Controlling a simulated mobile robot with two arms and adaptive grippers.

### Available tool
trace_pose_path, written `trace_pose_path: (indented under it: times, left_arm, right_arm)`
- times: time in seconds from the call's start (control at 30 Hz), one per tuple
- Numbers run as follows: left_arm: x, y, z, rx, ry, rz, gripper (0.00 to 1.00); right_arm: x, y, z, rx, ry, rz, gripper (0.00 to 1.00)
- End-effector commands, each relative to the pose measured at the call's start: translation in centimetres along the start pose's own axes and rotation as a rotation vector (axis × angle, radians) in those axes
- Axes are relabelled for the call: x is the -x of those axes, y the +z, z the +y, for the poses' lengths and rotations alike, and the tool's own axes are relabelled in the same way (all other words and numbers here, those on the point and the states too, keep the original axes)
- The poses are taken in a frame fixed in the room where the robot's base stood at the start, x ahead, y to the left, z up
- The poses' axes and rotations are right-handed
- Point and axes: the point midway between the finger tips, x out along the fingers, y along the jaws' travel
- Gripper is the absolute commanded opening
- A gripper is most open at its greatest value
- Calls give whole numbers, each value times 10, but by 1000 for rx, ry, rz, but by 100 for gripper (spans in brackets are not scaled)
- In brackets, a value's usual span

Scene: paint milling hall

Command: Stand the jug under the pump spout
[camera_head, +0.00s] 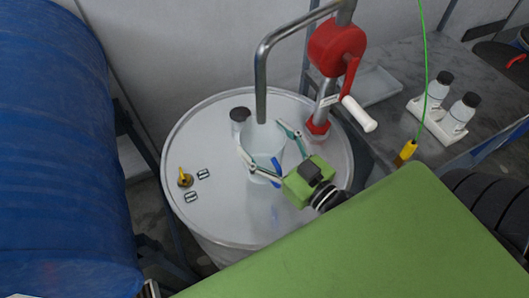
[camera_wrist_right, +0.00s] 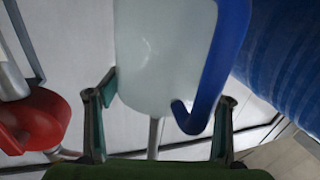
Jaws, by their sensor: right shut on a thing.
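The translucent white jug (camera_head: 262,142) with a blue handle is at the drum's lid, in the middle of the head view. My right gripper (camera_head: 265,148) has its fingers around it and is shut on it. In the wrist view the jug (camera_wrist_right: 160,50) and its blue handle fill the space between the fingers (camera_wrist_right: 165,95). The pump spout (camera_head: 262,85) is a grey bent pipe that points down, and its end overlaps the jug's far rim in the head view. I cannot tell whether the jug's base touches the lid. My left gripper is not in view.
The pale drum (camera_head: 225,225) carries a red pump (camera_head: 337,48) with a white-handled crank (camera_head: 358,113), a brass tap (camera_head: 185,178) and a small dark-capped item (camera_head: 240,115). White bottles (camera_head: 437,88) stand on the right bench.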

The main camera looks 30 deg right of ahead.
Motion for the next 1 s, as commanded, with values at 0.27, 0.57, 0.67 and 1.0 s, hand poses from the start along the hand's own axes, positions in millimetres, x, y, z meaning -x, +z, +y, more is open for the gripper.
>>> trace_pose_path:
  times: [0.27, 0.57, 0.67, 1.0]
  left_arm:
    - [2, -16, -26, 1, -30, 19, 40]
    - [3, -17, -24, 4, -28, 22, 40]
    - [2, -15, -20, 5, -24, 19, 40]
    - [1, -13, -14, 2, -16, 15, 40]
  right_arm:
    - [0, 35, -1, -1, 2, 0, 41]
    - [0, 43, -2, 0, 1, 2, 41]
    - [0, 44, -2, 0, 1, 2, 41]
    - [0, 46, -2, 0, 1, 1, 90]
